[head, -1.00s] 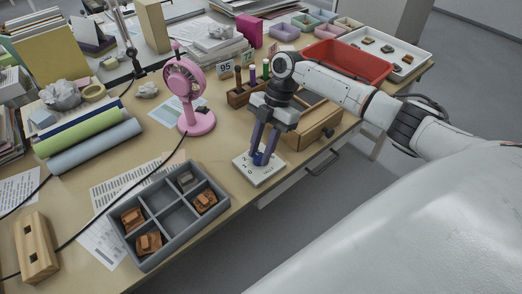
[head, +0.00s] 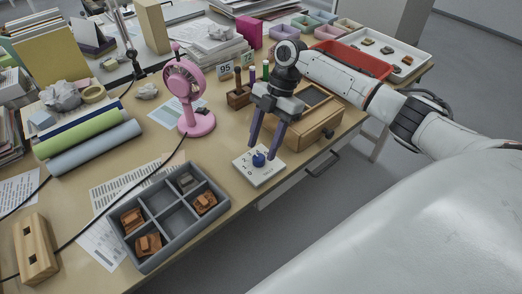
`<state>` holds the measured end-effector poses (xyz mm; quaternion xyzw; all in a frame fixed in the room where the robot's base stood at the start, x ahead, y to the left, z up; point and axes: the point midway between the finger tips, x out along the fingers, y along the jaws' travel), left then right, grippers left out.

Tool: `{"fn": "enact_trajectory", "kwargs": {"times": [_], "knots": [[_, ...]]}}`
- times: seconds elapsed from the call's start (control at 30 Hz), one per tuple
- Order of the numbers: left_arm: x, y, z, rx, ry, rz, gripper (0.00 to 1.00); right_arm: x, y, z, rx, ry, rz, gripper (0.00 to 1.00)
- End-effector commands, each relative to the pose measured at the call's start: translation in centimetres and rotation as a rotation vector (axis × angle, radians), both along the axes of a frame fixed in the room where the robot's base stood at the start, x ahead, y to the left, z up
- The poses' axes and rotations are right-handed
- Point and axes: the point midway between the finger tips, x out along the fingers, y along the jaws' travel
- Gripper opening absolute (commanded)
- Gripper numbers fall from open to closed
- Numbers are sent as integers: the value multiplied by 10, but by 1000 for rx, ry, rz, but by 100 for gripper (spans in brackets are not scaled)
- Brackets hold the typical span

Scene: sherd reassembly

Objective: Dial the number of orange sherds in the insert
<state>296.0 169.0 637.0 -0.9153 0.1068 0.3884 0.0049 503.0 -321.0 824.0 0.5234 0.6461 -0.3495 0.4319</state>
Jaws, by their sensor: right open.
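The dial (head: 259,159) is a blue knob on a white square plate (head: 265,178) with printed marks, near the table's front edge. My right gripper (head: 263,146) is open above and behind the knob, its fingers apart and empty. The grey insert (head: 148,264) is a divided tray left of the dial. Orange-brown sherds lie in three of its compartments: far left (head: 132,219), near left (head: 148,243) and right (head: 205,202). A grey sherd (head: 187,181) lies in the far right compartment. Two middle compartments look empty. My left gripper is not in view.
A wooden box (head: 311,127) stands right behind the dial plate. A pink fan (head: 188,95) stands behind the insert. A wooden block with slots (head: 37,250) is at the left. A red tray (head: 345,60) and a white tray with sherds (head: 387,52) are at the back right.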

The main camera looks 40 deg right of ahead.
Motion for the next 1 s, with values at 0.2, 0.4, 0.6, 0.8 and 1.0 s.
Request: {"fn": "enact_trajectory", "kwargs": {"times": [0.2,0.4,0.6,0.8,1.0], "knots": [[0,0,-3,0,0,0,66,4,-17,41,-1,-2,0,45],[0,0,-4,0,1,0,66,6,-26,64,0,0,0,45],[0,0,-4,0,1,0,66,6,-28,69,0,1,0,45],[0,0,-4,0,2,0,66,6,-28,68,0,1,0,45],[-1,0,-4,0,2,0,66,6,-27,68,0,2,1,45]]}}
